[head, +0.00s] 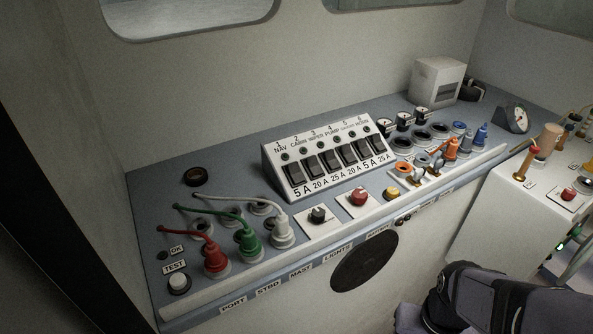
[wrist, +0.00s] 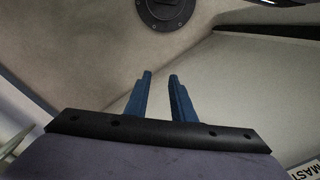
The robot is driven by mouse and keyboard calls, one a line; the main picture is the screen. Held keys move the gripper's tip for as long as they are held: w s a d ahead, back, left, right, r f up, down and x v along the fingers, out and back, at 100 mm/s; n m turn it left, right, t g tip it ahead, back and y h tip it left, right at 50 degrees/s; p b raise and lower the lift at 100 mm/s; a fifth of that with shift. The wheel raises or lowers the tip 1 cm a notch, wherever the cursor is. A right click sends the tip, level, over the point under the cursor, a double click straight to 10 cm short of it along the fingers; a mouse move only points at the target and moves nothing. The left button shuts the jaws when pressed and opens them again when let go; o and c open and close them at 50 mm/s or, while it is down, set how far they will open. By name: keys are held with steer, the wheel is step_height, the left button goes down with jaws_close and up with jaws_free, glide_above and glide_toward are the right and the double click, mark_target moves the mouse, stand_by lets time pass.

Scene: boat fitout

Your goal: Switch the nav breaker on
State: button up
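The breaker panel (head: 325,158) is a white sloped box on the blue-grey console, with a row of dark rocker switches numbered from 1 at the left. The NAV breaker (head: 293,174) is the leftmost rocker, marked 1 NAV above and 5 A below. Its rocker position is too small to tell, and a small lamp sits above it. My gripper shows in the wrist view with two blue fingers (wrist: 160,95) apart and nothing between them. In the head view my arm is at the lower right, in front of the console and well away from the panel; the fingers are not visible there.
Red (head: 216,257), green (head: 248,240) and white (head: 283,232) plugs with cables stand left of the panel. A dark knob (head: 318,215) and a red knob (head: 359,197) sit in front of it. Orange valve handles (head: 436,160) stand to its right. A raised rail runs along the console's front edge.

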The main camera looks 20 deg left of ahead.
steer(key=shift+a+r, duration=0.15)
steer(key=shift+a, duration=0.05)
jaws_close()
steer(key=w+a+r+n+t+p, duration=0.1)
steer(key=w+a+r+n+t, duration=0.3)
steer(key=w+r, duration=0.4)
steer(key=w+a+r+n+t+p, duration=0.1)
steer(key=w+r+n+t, duration=0.2)
steer(key=w+r+n, duration=0.45)
steer(key=w+a+r+n+t+p, duration=0.1)
steer(key=w+a+r+n+t, duration=0.4)
steer(key=w, duration=0.6)
steer(key=a+r+n+y, duration=0.5)
steer(key=a+r+n, duration=0.1)
steer(key=s+a+f+n+g+y, duration=0.2)
steer(key=s+a+n+g+y, duration=0.1)
steer(key=s+a+n+g, duration=0.1)
steer(key=shift+s+a, duration=0.6)
steer(key=shift+a, duration=0.55)
steer(key=shift+n, duration=0.25)
